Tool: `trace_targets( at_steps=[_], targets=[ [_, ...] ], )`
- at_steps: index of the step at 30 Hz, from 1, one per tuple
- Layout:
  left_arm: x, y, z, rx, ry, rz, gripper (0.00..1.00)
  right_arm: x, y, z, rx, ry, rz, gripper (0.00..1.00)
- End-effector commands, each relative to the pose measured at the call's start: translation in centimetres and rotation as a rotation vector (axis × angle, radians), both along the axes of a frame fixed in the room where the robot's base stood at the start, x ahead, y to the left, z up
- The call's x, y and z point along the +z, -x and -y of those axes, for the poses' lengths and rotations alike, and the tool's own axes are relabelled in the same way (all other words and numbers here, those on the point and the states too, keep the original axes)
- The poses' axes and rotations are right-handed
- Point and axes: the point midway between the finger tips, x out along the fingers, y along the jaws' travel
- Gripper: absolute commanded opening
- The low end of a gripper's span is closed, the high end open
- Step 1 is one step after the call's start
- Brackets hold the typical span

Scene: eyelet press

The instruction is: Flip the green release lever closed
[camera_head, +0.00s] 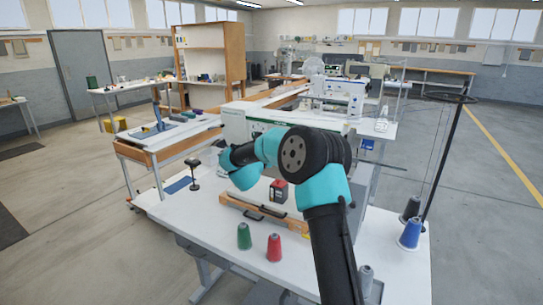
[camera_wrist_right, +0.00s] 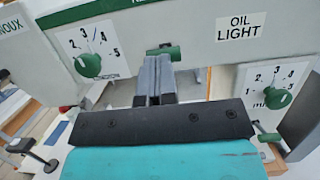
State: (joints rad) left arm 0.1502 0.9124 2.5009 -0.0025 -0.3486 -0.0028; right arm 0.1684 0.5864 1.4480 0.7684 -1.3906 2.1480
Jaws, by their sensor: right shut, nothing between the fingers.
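The white machine (camera_head: 236,125) stands on the table behind my right arm in the head view. In the right wrist view its front panel (camera_wrist_right: 196,32) fills the top. A green lever or knob (camera_wrist_right: 163,51) sticks out of the panel between two dials. My right gripper (camera_wrist_right: 156,64) is shut and empty, its fingertips just below this green part; I cannot tell whether they touch it. Another small green lever (camera_wrist_right: 268,136) shows at the lower right. I cannot tell which is the release lever. My left gripper is in neither view.
Green dial knobs sit left (camera_wrist_right: 89,65) and right (camera_wrist_right: 273,97) of the fingers.

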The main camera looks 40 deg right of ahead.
Motion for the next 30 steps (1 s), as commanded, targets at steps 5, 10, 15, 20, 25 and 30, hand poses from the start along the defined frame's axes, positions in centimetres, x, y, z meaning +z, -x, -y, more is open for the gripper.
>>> trace_targets(
  at_steps=[5,10,15,20,25,30],
  targets=[
    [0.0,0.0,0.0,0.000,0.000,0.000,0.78,0.0,0.0,0.1,-0.001,0.001,0.001,0.00],
    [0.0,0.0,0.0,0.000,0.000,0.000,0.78,-0.2,0.0,-0.1,0.000,0.000,0.000,0.00],
    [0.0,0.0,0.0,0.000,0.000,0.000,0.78,-1.3,0.0,-0.9,0.005,-0.001,-0.004,0.00],
    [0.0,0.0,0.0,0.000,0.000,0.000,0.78,-3.5,0.0,-2.5,0.013,0.000,-0.004,0.00],
    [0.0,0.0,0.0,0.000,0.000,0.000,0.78,-4.5,1.1,-5.3,0.015,0.001,-0.002,0.00],
    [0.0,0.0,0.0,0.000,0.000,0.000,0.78,-5.5,2.3,-8.2,0.015,0.000,-0.002,0.00]
  ],
)
